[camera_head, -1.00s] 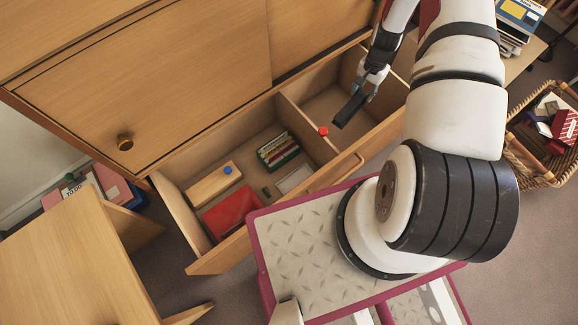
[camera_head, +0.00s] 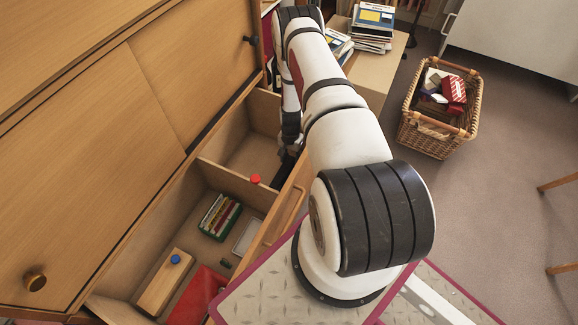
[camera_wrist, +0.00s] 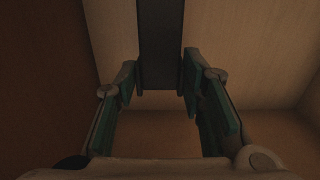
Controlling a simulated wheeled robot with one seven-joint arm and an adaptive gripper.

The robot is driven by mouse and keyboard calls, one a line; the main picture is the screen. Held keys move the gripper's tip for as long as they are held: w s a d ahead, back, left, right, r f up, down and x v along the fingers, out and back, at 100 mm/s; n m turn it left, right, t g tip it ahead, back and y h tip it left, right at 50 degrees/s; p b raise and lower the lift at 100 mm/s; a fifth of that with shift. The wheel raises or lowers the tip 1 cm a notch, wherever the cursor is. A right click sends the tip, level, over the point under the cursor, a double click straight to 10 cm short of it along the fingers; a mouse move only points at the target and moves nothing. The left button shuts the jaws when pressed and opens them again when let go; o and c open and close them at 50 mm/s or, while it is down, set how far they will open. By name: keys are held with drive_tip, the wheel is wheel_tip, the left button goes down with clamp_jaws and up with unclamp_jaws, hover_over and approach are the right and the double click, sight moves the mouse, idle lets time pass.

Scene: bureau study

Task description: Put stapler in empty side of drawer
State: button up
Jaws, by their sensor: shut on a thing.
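The drawer (camera_head: 285,215) is pulled out, and a divider (camera_head: 232,172) splits it. Its far compartment (camera_head: 256,153) shows no loose items in its visible part; my arm hides its right side. My gripper (camera_wrist: 160,84) is shut on the dark stapler (camera_wrist: 161,45), which sits between the teal finger pads in the wrist view. Pale wooden walls and a floor lie around and behind it there. In the head view the gripper is mostly hidden behind my arm. A dark bit of the stapler (camera_head: 285,163) shows at the compartment's right side, near the drawer front.
The near compartment holds a wooden box with a blue knob (camera_head: 176,259), a file holder (camera_head: 219,216), a red item (camera_head: 203,293) and small things. A red knob (camera_head: 255,179) tops the divider. A wicker basket (camera_head: 440,130) stands on the floor to the right.

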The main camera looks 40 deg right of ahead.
drive_tip(key=shift+f+b, duration=0.85)
drive_tip(key=shift+f, duration=1)
drive_tip(key=shift+f, duration=0.1)
drive_tip(key=o, duration=1.3)
drive_tip(key=shift+c, duration=0.2)
